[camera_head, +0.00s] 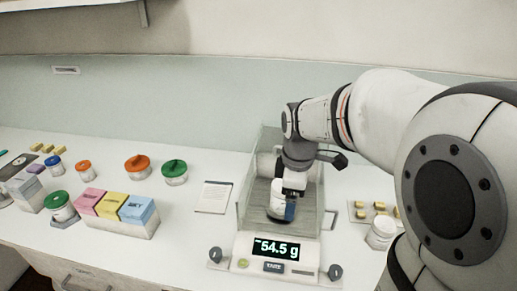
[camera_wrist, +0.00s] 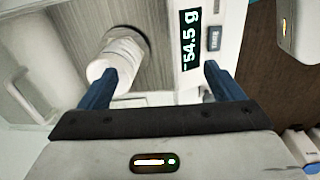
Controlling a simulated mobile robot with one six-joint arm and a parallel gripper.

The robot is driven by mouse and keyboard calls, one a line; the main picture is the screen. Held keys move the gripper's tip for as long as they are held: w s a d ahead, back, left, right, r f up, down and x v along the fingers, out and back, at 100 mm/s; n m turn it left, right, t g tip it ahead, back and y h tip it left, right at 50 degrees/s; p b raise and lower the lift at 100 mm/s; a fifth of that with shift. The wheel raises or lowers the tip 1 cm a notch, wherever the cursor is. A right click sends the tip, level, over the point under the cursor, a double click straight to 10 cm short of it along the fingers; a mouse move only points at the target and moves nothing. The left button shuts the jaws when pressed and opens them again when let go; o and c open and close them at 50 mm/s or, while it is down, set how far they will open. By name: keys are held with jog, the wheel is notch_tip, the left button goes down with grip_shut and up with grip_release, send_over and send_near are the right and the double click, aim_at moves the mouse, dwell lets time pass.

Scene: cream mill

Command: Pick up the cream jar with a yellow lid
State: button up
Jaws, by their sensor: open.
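I see no jar with a clearly yellow lid in either view. My gripper (camera_head: 289,208) is over the balance, inside its clear draft shield. In the wrist view its two blue fingers (camera_wrist: 160,85) are spread apart with nothing between them. A white jar (camera_head: 277,198) stands on the balance's round pan, partly hidden by my gripper. In the wrist view this jar (camera_wrist: 118,58) is beyond the left fingertip, and its top looks white. Whether the finger touches it I cannot tell.
The balance (camera_head: 251,248) reads 54.5 g, with a minus sign in the wrist view. A white-topped jar (camera_head: 382,232) and small yellow blocks (camera_head: 380,206) are right.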

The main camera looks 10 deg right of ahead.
aim_at(281, 197)
jog(key=w+f+n+g, duration=0.1)
jog(key=w+f+n, duration=0.1)
jog(key=w+n, duration=0.75)
jog(key=shift+n, duration=0.25)
jog(key=f+p, duration=0.1)
jog(key=f, duration=0.1)
jog(key=f+p, duration=0.1)
jog(key=f, duration=0.5)
jog(key=shift+s+a+p, duration=0.15)
jog(key=shift+s+p, duration=0.2)
jog(key=shift+p, duration=0.05)
jog(key=shift+c, duration=0.2)
jog(key=c, duration=1.1)
